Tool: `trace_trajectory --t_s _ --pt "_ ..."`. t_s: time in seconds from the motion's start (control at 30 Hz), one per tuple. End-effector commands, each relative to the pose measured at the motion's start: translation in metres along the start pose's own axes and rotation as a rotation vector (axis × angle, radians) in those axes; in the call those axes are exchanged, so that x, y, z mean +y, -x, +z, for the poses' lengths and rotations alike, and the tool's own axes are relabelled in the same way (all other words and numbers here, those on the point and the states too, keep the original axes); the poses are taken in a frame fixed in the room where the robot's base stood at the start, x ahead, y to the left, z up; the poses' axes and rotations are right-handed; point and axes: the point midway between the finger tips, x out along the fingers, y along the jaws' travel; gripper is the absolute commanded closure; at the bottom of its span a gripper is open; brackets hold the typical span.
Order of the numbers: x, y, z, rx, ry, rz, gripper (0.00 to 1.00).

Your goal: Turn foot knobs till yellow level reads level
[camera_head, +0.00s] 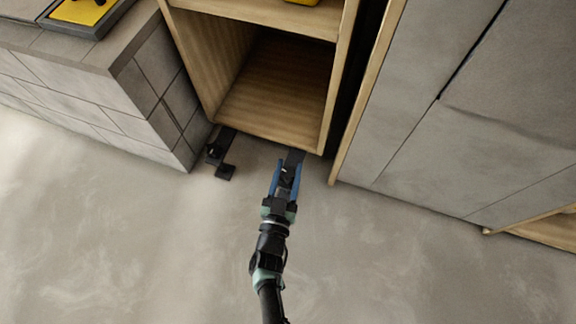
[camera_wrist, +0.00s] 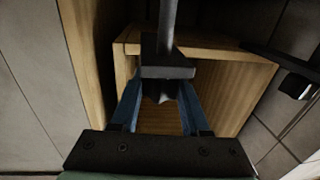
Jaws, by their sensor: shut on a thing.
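A wooden cabinet (camera_head: 270,95) stands open-fronted between tiled blocks, with dark feet under its front edge. The left foot knob (camera_head: 226,172) is black and free, low over the floor; it also shows at the right of the wrist view (camera_wrist: 294,86). My gripper (camera_head: 286,178) has its blue fingers at the right foot, shut on the right foot knob (camera_wrist: 167,72), a dark block with a grey stem above it. The fingers partly hide this knob in the head view. A yellow thing (camera_head: 318,2), perhaps the level, is cut off at the top edge; its reading is not visible.
A tiled block (camera_head: 110,100) stands left of the cabinet, with a dark tray (camera_head: 97,30) holding something yellow on top. Large grey panels (camera_head: 420,120) stand close on the right. The floor (camera_head: 150,240) in front is clear.

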Motion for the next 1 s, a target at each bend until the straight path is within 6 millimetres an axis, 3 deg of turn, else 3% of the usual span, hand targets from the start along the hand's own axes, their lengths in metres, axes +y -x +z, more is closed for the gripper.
trace_trajectory --t_s 0.4,0.93,0.97,1.0 --pt "0.0010 0.0011 0.0010 -0.001 -0.001 0.196 1.00" --pt "0.0017 0.0020 0.0022 -0.003 -0.002 0.225 1.00" --pt "0.0016 0.0020 0.0022 -0.003 -0.002 0.224 0.52" --pt "0.0016 0.0019 0.0022 -0.003 -0.002 0.224 0.45"
